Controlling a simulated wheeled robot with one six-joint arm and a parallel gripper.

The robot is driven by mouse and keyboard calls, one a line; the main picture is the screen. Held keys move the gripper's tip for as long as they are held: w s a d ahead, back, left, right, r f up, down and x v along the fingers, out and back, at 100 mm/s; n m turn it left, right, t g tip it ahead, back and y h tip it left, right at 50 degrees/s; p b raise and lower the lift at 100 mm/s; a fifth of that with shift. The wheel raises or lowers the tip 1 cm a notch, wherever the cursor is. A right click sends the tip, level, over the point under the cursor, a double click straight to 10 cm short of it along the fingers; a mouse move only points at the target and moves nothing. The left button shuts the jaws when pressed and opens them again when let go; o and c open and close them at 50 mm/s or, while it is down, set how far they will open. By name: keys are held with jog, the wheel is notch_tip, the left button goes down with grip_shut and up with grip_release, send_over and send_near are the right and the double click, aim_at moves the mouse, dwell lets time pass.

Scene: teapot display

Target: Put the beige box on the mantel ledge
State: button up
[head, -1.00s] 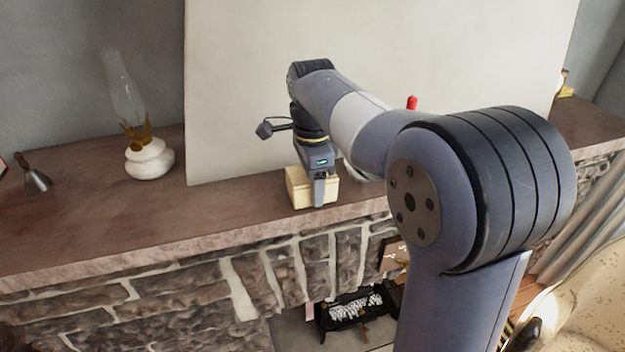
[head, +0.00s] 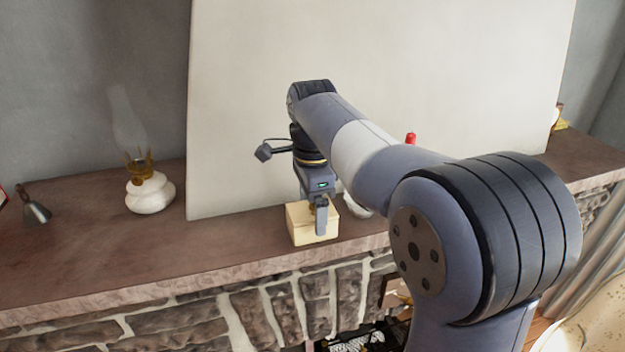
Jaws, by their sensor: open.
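The beige box (head: 301,229) is in the middle of the head view, upright at the front part of the mantel ledge (head: 120,262), and it appears to rest on the ledge. My gripper (head: 319,222) points down over the box. One finger shows in front of the box's near face, a little right of its middle. The other finger is mostly hidden by the gripper and box. The jaws are open, and part of the box's top shows beside them. I cannot tell whether a finger touches the box.
A large pale panel (head: 255,110) stands behind the box. A white oil lamp (head: 150,192) and a small metal bell (head: 36,212) stand to the left. A red-topped item (head: 410,138) and a white rounded object (head: 356,206) are partly hidden by my arm. The ledge between lamp and box is clear.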

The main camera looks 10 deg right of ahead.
notch_tip(320, 180, up, 9)
jog(key=shift+r, duration=0.1)
